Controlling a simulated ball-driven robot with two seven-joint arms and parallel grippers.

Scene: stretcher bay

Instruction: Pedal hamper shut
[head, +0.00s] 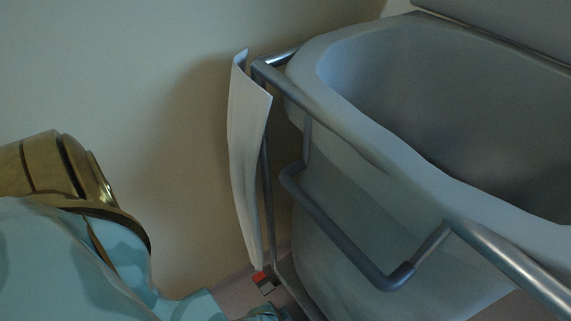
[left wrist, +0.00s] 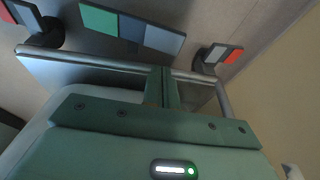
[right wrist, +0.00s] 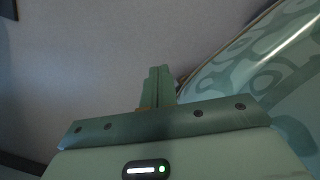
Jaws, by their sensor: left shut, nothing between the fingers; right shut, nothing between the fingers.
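The hamper's grey bag (head: 450,100) hangs open-mouthed in a metal tube frame (head: 340,230) in the head view. A grey panel, apparently its raised lid (head: 520,25), stands at the back. In the left wrist view, a flat plate coloured green, blue and grey, apparently the pedal (left wrist: 130,28), lies beyond the frame's lower bar (left wrist: 100,63). My left gripper (left wrist: 162,75) is shut and empty, its fingertips at or near that bar; contact is unclear. My right gripper (right wrist: 157,75) is shut and empty above pale floor, away from the hamper.
Caster-like feet with pale and red patches stand left (left wrist: 35,20) and right (left wrist: 217,57) of the plate. A white curved panel (head: 245,150) hangs on the frame's left side. A plain wall (head: 150,80) is close behind. The floor under my right gripper looks clear.

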